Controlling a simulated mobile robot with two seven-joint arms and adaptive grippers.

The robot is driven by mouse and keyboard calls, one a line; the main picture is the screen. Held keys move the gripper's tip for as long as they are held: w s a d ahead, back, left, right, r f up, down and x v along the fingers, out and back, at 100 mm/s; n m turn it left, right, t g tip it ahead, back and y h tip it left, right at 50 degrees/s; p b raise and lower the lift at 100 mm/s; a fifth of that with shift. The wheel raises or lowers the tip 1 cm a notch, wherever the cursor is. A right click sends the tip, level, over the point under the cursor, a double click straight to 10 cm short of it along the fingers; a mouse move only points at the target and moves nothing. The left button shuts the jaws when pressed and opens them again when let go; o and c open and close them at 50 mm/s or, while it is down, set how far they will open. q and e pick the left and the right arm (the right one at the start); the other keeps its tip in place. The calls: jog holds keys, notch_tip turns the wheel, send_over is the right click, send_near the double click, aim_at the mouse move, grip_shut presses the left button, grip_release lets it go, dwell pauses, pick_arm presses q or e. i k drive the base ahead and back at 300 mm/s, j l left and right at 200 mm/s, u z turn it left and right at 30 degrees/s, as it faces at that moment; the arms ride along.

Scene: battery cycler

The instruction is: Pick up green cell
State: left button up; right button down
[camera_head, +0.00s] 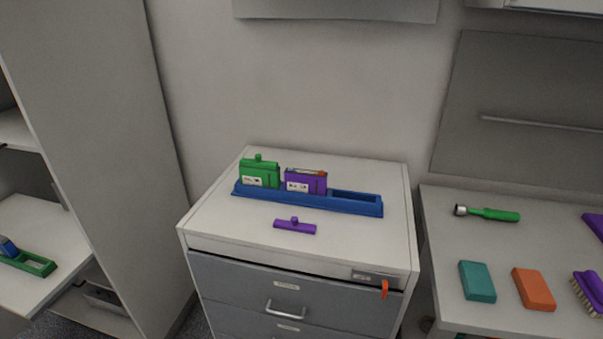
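The green cell (260,173) stands upright in the left slot of a blue rack (340,205) on top of a drawer cabinet. It has a green cap with a small knob on top and a white label on its front. A purple cell (306,181) stands right beside it in the middle slot, with its top uncapped and a red spot at the right. The rack's right slot is empty. Neither of my grippers is in view.
A purple cap (295,226) lies on the cabinet top (235,220) in front of the rack. An orange tag (384,288) hangs by the top drawer. The right bench holds a green-handled tool (487,213), teal block (477,281), orange block (533,289) and purple brush (588,290). A tall cabinet stands left.

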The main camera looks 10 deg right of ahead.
aim_at(249, 175)
jog(key=i+j+z, duration=0.2)
jog(key=j+z, duration=0.2)
jog(key=i+j+z, duration=0.2)
jog(key=j+z, duration=0.2)
